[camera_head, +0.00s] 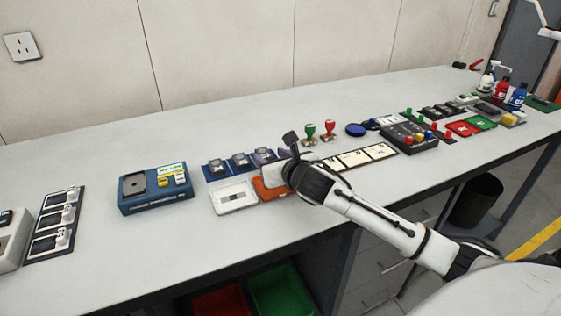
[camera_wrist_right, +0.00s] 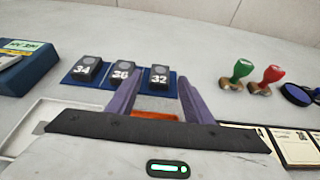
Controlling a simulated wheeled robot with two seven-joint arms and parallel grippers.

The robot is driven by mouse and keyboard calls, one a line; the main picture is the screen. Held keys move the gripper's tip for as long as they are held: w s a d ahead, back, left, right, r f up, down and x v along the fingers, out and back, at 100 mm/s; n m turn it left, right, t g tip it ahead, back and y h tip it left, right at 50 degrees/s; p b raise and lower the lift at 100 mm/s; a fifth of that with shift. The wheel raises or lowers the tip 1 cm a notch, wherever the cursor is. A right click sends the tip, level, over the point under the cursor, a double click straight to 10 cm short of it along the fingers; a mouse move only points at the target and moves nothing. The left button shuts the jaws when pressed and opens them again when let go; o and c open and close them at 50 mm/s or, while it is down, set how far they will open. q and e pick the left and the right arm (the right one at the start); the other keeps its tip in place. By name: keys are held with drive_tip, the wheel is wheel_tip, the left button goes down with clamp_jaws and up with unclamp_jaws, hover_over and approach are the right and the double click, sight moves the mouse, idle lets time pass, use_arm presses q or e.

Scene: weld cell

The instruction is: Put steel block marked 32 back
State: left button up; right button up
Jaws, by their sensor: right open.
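The steel block marked 32 (camera_wrist_right: 159,78) is a dark block with a white number. It sits at the right end of a row on blue mats, beside the blocks marked 36 (camera_wrist_right: 122,73) and 34 (camera_wrist_right: 86,70). My right gripper (camera_wrist_right: 158,88) is open, and its two purple fingers point toward block 32, which shows between the fingertips. Nothing is visibly held. In the head view, my right gripper (camera_head: 287,154) is over the table at the right end of the block row (camera_head: 240,160). My left gripper is not in view.
A white tray (camera_head: 234,197) and an orange tray (camera_head: 268,189) lie in front of the blocks. A blue box (camera_head: 155,190) stands to the left. Green (camera_head: 310,133) and red (camera_head: 329,130) stamps stand to the right, with white cards (camera_head: 355,158) nearby.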

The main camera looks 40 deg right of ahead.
drive_tip(key=v, duration=0.8)
drive_tip(key=shift+s+r, duration=0.1)
